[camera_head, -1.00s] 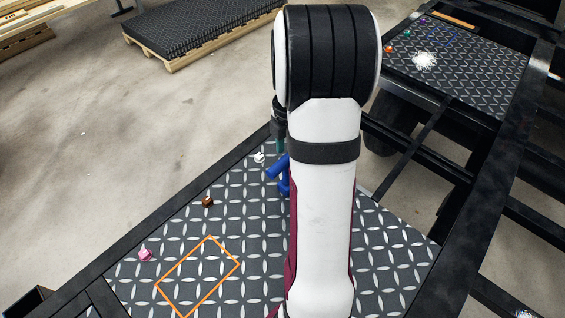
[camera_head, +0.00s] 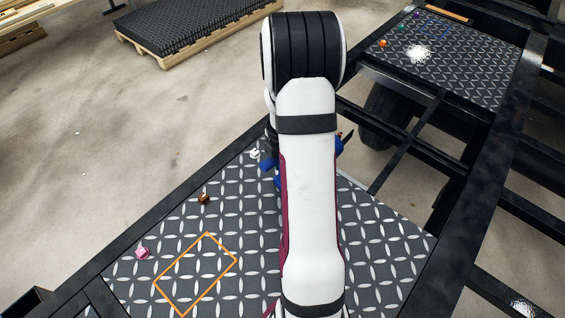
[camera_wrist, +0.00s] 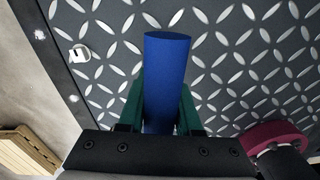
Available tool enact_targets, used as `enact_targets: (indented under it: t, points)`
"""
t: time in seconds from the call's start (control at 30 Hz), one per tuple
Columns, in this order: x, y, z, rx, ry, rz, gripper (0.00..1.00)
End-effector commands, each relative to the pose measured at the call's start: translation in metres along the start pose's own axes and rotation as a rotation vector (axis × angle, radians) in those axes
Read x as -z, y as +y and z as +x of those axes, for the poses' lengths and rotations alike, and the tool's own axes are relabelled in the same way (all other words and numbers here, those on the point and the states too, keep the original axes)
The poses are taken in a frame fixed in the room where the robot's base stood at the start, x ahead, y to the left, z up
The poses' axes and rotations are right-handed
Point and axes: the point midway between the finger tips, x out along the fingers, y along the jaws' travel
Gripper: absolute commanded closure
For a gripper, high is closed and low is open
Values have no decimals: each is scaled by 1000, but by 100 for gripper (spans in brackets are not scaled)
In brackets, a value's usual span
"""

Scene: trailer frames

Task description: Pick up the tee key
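The blue tee key (camera_head: 267,166) is partly hidden behind my arm in the head view. Another blue bit with a dark tip (camera_head: 339,144) shows right of my arm; I cannot tell whether it belongs to the key. In the wrist view, a thick blue bar of the key (camera_wrist: 166,75) stands between the green fingers of my gripper (camera_wrist: 160,108). The fingers flank it closely on both sides and look shut on it. The key's lower part is hidden by the gripper body. In the head view the fingers are hidden by my arm.
The patterned metal plate (camera_head: 222,222) carries a white piece (camera_head: 255,153), a brown piece (camera_head: 204,198), a pink piece (camera_head: 142,253) and an orange outlined rectangle (camera_head: 207,234). A second plate (camera_head: 465,72) with small coloured things lies at upper right. Dark frame beams edge the plate.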

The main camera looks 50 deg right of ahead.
Motion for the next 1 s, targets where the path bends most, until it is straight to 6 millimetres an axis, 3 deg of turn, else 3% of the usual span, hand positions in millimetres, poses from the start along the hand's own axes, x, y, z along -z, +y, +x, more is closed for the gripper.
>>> enact_targets:
  t: [0.1,0.47,0.57,0.73,1.0]
  points:
    - [0,0,0,0,0,0,100]
    - [0,0,-2,-1,-1,0,100]
    - [0,0,-10,-1,-1,0,100]
    - [-1,1,-39,-4,-2,0,100]
    - [-27,-54,-77,-2,-1,7,100]
